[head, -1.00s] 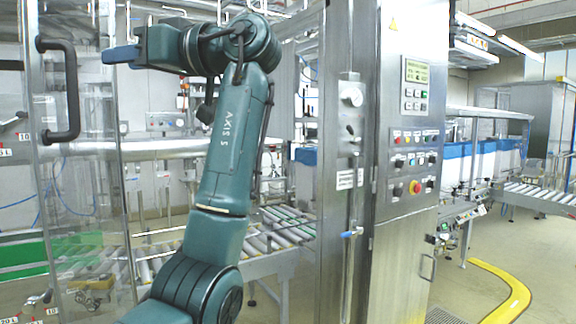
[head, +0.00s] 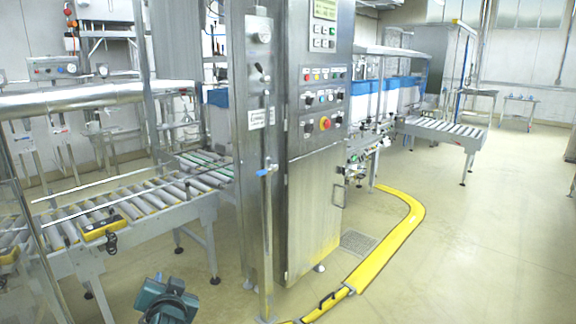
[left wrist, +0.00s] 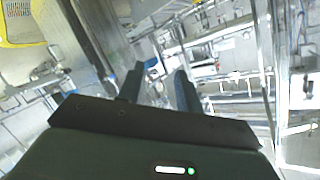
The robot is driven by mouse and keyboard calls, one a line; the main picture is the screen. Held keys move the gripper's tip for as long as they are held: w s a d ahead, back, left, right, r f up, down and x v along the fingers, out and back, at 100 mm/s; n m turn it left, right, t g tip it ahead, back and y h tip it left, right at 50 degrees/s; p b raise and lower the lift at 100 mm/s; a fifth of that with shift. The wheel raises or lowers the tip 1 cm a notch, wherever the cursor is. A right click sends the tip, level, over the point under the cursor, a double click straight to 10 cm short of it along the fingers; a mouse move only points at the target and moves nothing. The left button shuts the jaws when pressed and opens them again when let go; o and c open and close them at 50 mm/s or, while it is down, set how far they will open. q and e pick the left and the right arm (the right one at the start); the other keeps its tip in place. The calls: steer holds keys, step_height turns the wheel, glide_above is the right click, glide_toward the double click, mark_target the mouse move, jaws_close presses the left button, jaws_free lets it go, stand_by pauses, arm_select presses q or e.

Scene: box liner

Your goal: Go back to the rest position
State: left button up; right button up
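My left gripper (left wrist: 159,72) shows in the left wrist view with its two dark fingers apart. I see nothing held between them, and the fingers point into free space. My right gripper is in neither view.
A steel control cabinet (head: 300,170) with buttons stands in the middle. A roller conveyor (head: 130,205) runs at the left, and another (head: 440,131) stands at the right back. A yellow floor guard (head: 385,255) curves along the floor. The floor (head: 480,250) at the right is clear.

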arm_select(q)
steer(key=s+d+f+m+g+h, duration=0.1)
steer(key=s+d+f+h, duration=0.35)
steer(key=s+f, duration=0.5)
steer(key=s+d+f+g+h, duration=0.1)
steer(key=s+d+f+h, duration=0.1)
steer(key=s, duration=0.7)
steer(key=s+d+f+g+h, duration=0.1)
steer(key=s+d+f+h, duration=0.1)
steer(key=s+d+f, duration=0.3)
steer(key=s+f, duration=0.1)
steer(key=s, duration=0.3)
steer(key=shift+s+n+p, duration=0.3)
